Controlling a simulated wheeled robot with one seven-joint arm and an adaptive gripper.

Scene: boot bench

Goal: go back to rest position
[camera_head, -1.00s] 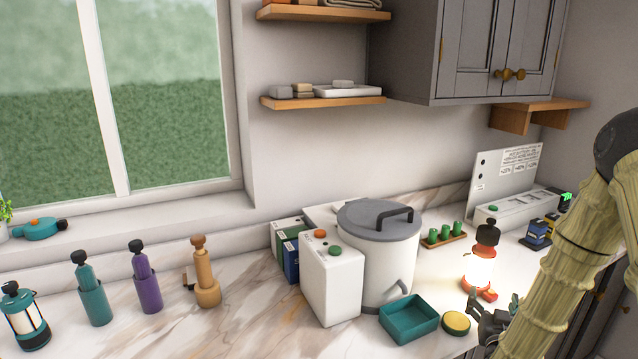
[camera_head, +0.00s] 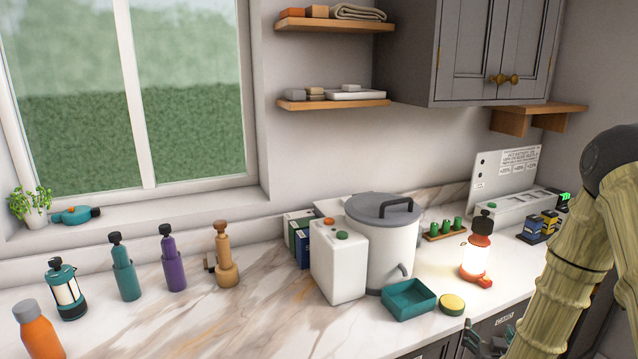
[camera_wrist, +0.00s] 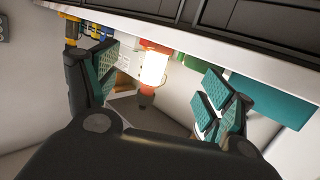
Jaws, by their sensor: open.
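My gripper (camera_head: 487,341) is at the bottom right of the head view, in front of the counter's front edge and low, partly cut off by the frame. In the wrist view my gripper (camera_wrist: 160,95) has its two padded fingers wide apart with nothing between them. A lit lantern (camera_head: 475,250) with an orange top and base stands upright on the counter beyond it. The lantern also shows in the wrist view (camera_wrist: 153,68), past the fingers and apart from them.
A teal tray (camera_head: 409,313) and a yellow round tin (camera_head: 451,304) sit near the counter's front edge. A white lidded bin (camera_head: 385,250) and a white canister (camera_head: 338,270) stand behind. Several bottles stand left. The front left marble (camera_head: 250,325) is clear.

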